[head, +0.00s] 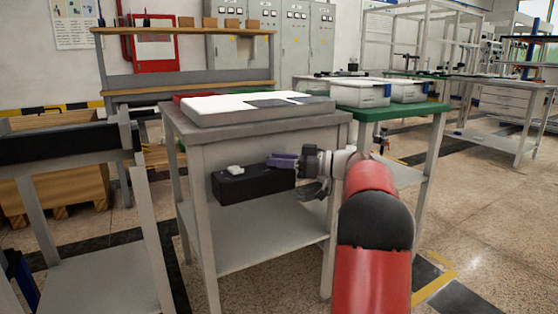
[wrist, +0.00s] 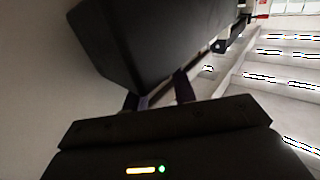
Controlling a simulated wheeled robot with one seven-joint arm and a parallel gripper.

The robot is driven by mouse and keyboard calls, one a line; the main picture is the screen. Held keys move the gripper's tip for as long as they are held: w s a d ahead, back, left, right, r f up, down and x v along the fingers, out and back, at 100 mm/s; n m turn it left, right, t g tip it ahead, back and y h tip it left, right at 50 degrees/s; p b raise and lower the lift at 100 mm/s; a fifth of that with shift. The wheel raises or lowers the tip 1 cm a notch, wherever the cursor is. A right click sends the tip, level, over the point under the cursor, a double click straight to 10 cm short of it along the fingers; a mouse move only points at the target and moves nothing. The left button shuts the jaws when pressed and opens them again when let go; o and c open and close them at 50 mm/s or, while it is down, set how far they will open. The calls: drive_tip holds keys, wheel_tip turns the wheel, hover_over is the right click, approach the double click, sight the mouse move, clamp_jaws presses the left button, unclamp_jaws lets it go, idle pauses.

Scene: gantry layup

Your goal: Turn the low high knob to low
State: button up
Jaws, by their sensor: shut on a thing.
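A black control box (head: 245,187) is fixed to the side of the grey table, under its top. A small white part (head: 235,170) sits on the box's upper left. My gripper (head: 281,161), with purple fingers, is at the box's right end. The fingers are closed on a small part there, which I take to be the low high knob; they hide it in the head view. In the wrist view the box (wrist: 150,40) fills the upper middle, and my gripper (wrist: 158,93) reaches its lower edge. The knob's pointer and any low or high marking cannot be made out.
The grey table (head: 185,123) carries a white slab (head: 225,103) and has a lower shelf (head: 262,233). A green-topped table (head: 415,110) with plastic bins (head: 362,93) stands close on the right. A grey stand (head: 95,265) is at left.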

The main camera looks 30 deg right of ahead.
drive_tip(key=n+g+y+p, duration=0.2)
drive_tip(key=g+p, duration=0.1)
drive_tip(key=n+g+y+p, duration=0.1)
drive_tip(key=g, duration=0.1)
drive_tip(key=shift+w+d+r+n, duration=0.2)
drive_tip(key=shift+w+d+n, duration=0.1)
drive_tip(key=shift+w+n, duration=0.1)
drive_tip(key=n+g+p, duration=0.1)
drive_tip(key=g+p, duration=0.1)
drive_tip(key=shift+f+g+y+p, duration=0.15)
drive_tip(key=shift+g+y+p, duration=0.15)
drive_tip(key=shift+y+p, duration=0.1)
drive_tip(key=shift+w+n, duration=0.1)
drive_tip(key=shift+n, duration=0.3)
drive_tip(key=shift+f, duration=0.1)
drive_tip(key=o, duration=1)
drive_tip(key=shift+d, duration=0.1)
drive_tip(key=shift+p+v, duration=1.95)
drive_tip(key=shift+v, duration=1.9)
